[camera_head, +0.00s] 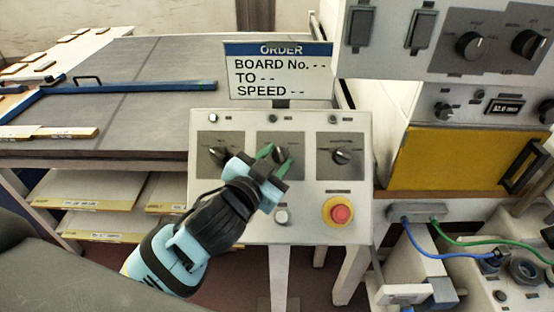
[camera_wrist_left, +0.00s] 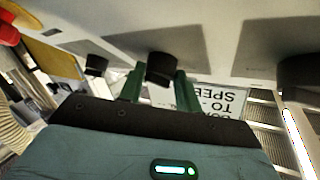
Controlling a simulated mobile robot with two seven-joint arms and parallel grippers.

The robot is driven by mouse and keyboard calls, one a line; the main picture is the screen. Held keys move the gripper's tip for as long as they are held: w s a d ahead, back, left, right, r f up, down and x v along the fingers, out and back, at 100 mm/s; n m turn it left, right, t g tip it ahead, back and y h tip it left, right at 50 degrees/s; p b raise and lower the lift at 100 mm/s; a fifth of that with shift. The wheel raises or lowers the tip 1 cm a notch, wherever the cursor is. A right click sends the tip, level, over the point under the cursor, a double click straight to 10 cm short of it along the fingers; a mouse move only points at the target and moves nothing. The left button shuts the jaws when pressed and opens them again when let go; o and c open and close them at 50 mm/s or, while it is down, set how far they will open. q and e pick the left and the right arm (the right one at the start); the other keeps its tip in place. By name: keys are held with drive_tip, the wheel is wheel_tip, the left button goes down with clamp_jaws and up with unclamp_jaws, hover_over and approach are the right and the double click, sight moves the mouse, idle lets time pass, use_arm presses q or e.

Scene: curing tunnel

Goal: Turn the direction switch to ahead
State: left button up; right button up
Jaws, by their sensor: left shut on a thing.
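A pale control panel (camera_head: 235,232) carries three dark rotary switches in a row, each on a grey plate. Their labels are too small to read, so I cannot tell by text which is the direction switch. My left gripper (camera_head: 275,157) reaches the middle switch (camera_head: 281,155) and partly covers it. In the left wrist view its green fingers stand on either side of the black middle knob (camera_wrist_left: 162,69), shut on it. The left switch (camera_head: 217,154) and right switch (camera_head: 342,156) are untouched. My right gripper is not in view.
A red emergency button (camera_head: 341,214) on a yellow ring and a pale push button (camera_head: 281,217) sit low on the panel. An order sign (camera_head: 279,71) stands behind it. A cabinet with more knobs (camera_head: 471,46) is at the right.

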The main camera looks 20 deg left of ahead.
use_arm(q)
drive_tip(key=m+g+h, duration=0.1)
drive_tip(key=m, duration=0.1)
drive_tip(key=m+g+h, duration=0.1)
drive_tip(key=m, duration=0.2)
drive_tip(key=m+g+h, duration=0.1)
drive_tip(key=m+g, duration=0.1)
drive_tip(key=shift+w+a+r+h, duration=0.25)
drive_tip(key=shift+a+r+h, duration=0.15)
drive_tip(key=m+g, duration=0.2)
drive_tip(key=m, duration=0.1)
drive_tip(key=m+g, duration=0.1)
drive_tip(key=shift+w+r+m+h, duration=0.2)
drive_tip(key=shift+r+m+h, duration=0.05)
drive_tip(key=shift+m+h, duration=0.05)
drive_tip(key=shift+m+g, duration=1)
drive_tip(key=shift+g, duration=0.1)
drive_tip(key=o, duration=1)
drive_tip(key=shift+c, duration=0.2)
drive_tip(key=v, duration=0.7)
drive_tip(key=shift+s+a+r, duration=0.2)
drive_tip(key=shift+r, duration=0.05)
